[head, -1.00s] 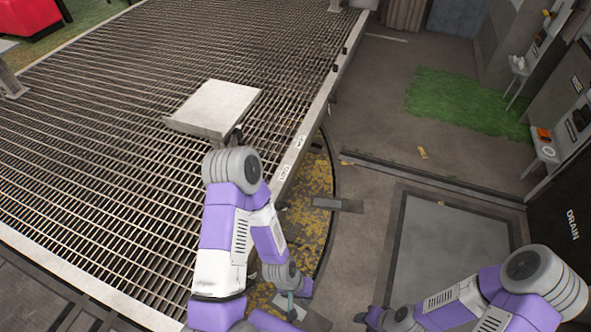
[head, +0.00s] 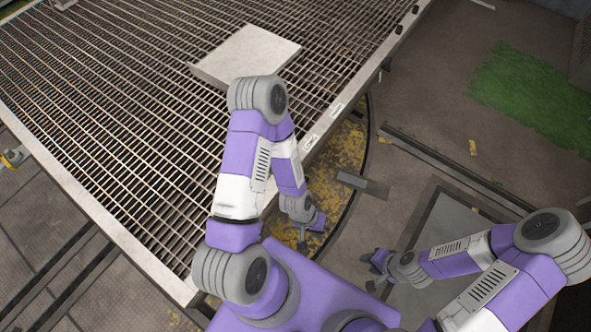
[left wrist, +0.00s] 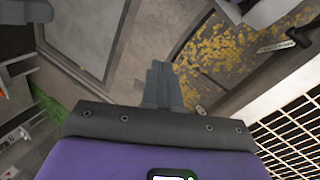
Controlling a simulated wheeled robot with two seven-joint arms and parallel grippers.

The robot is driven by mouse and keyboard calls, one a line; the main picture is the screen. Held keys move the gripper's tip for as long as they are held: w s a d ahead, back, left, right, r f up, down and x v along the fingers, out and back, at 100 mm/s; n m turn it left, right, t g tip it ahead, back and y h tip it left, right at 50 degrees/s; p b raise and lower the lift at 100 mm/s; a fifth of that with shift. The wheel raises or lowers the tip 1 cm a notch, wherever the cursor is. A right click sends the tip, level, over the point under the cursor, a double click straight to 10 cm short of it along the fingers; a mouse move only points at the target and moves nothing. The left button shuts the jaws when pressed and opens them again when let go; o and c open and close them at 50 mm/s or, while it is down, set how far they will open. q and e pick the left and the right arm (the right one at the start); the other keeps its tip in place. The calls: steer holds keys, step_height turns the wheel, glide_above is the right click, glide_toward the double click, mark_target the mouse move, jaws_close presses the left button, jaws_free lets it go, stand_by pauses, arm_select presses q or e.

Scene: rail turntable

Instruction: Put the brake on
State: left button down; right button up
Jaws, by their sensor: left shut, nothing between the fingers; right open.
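The rail turntable (head: 130,110) is a slatted deck with a pale metal edge beam. Two small white labels (head: 310,143) sit on the beam's right side, too small to read. The left wrist view shows a dark bar with white lettering (left wrist: 278,45) beside the deck; I cannot tell if it is the brake. No brake handle is clearly visible in the head view. My left gripper (head: 303,243) hangs low beside the beam, over the yellow-flecked pit; its closed, empty fingers (left wrist: 163,85) show in the left wrist view. My right gripper (head: 374,268) is open and empty, further right.
A pale flat plate (head: 248,55) stands on the deck behind my left elbow. A curved pit with yellow flecks (head: 330,190) borders the deck. A dark flat bar (head: 362,185) crosses its rim. A grey floor panel (head: 450,220) and green patch (head: 535,95) lie right.

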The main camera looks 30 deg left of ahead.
arm_select(q)
steer(key=w+a+f+m+b, duration=0.1)
steer(key=w+a+f+b, duration=0.2)
steer(key=w, duration=0.5)
steer(key=w+a+r+m+g+y+b, duration=0.1)
steer(key=w+a+r+m+y+b, duration=0.1)
steer(key=w+a, duration=1.5)
steer(key=shift+w+a+g+y, duration=0.3)
steer(key=shift+a+y, duration=0.35)
steer(key=shift+y, duration=0.15)
steer(key=s+f+b, duration=0.1)
steer(key=f, duration=0.3)
steer(key=s+f+b, duration=0.2)
steer(key=f, duration=0.2)
steer(key=s+d+f+b, duration=0.1)
steer(key=f, duration=0.3)
steer(key=shift+s+f, duration=0.1)
steer(key=shift+s, duration=0.05)
